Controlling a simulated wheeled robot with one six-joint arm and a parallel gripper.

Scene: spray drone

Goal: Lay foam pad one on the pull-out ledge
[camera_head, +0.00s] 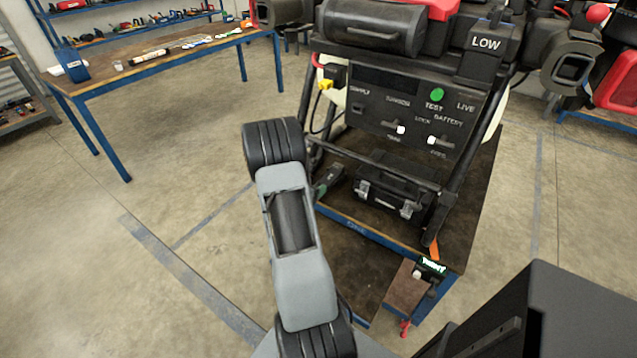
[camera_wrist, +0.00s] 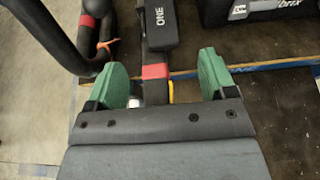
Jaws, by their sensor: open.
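A dark pad marked ONE (camera_wrist: 160,22) lies ahead of my gripper in the wrist view, with a red band (camera_wrist: 155,72) on the strip nearer me. My gripper (camera_wrist: 163,80) is open, its green fingers apart; the pad is beyond the fingertips, in line with the gap. In the head view my gripper (camera_head: 327,182) is beside the bench's left side, partly hidden by my arm; I cannot make out the pad there. A brown board (camera_head: 350,270) below the blue bench edge may be the pull-out ledge; I cannot tell for sure. No pad shows on it.
A black case (camera_head: 396,196) sits on the bench top (camera_head: 448,245) below a control panel (camera_head: 415,110). A small brown board (camera_head: 402,292) with a lit sign and red part juts out at the front corner. A blue-framed table (camera_head: 165,68) stands at back left; floor between is clear.

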